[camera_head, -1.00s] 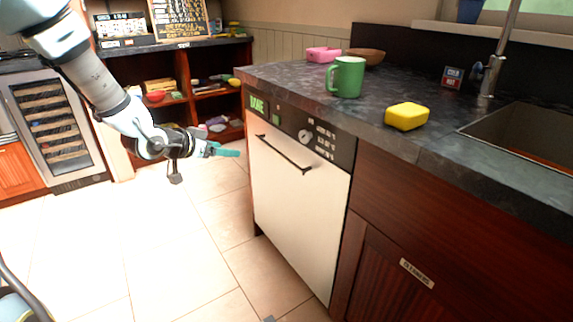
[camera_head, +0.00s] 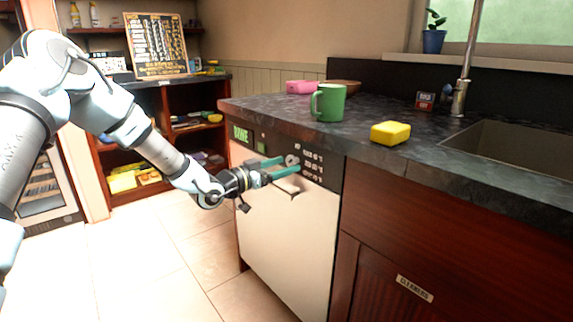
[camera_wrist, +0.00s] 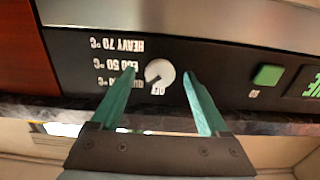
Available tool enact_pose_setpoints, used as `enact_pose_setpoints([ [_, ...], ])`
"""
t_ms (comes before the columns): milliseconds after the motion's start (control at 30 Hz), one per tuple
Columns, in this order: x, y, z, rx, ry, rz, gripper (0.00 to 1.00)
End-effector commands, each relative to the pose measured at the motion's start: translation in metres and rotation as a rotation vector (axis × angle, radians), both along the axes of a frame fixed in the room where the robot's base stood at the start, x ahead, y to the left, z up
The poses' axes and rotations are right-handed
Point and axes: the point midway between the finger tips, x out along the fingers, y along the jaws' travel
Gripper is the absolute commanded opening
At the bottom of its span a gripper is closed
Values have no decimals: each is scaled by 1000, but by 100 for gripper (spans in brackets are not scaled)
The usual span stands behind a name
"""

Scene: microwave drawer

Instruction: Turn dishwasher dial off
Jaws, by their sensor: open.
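The dishwasher (camera_head: 285,240) has a white door and a black control panel under the counter. Its round white dial (camera_wrist: 159,73) shows in the wrist view, which sees the panel upside down; it also shows in the head view (camera_head: 292,160). The dial's dark pointer slants toward the lower left in the wrist view, and the OFF label is just below the dial. My gripper (camera_wrist: 162,72) is open, with one teal finger on each side of the dial in the wrist view. I cannot tell whether either finger touches it. In the head view my gripper (camera_head: 287,165) is at the panel.
A green button (camera_wrist: 267,75) is on the panel beside the dial. The sink (camera_head: 520,150) is at right. Open floor lies left of the dishwasher.

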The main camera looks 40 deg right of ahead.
Motion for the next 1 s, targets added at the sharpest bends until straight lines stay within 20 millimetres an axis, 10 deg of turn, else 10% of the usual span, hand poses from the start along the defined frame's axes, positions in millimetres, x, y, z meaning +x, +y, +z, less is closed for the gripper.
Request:
enact_pose_setpoints([
  [467,-1,-16,0,1,0,1,78],
  [1000,-1,-15,0,1,0,1,19],
])
